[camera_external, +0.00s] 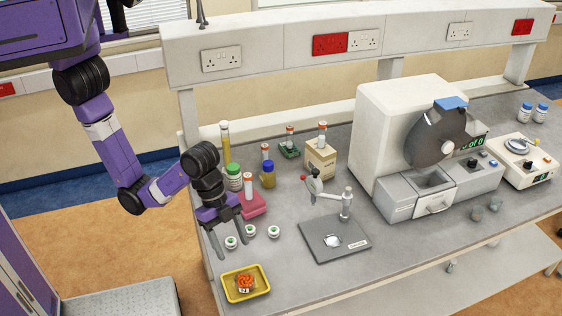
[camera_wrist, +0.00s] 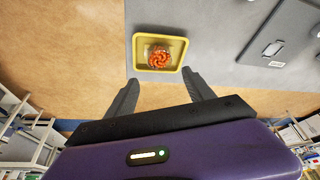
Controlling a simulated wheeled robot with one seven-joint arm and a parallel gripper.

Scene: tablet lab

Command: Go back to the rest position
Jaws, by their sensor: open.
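My gripper (camera_external: 231,242) hangs over the left end of the grey bench, pointing down, beside the small white jars. Its two fingers are spread apart with nothing between them. In the wrist view my gripper (camera_wrist: 160,78) is also open and empty. A yellow tray (camera_external: 262,284) lies at the front left corner of the bench, holding a small jar with an orange swirled top (camera_external: 246,284). In the wrist view the tray (camera_wrist: 136,53) and the orange-topped jar (camera_wrist: 159,55) sit just beyond the fingertips. The height of the fingers above the bench is hard to judge.
Small white jars (camera_external: 274,231), a pink block (camera_external: 254,205), a green-lidded jar (camera_external: 233,180) and a blue-lidded jar (camera_external: 267,176) stand close by. A grey plate with a post (camera_external: 334,244) and a large white machine (camera_external: 402,130) are farther right. Open floor (camera_external: 130,240) lies left.

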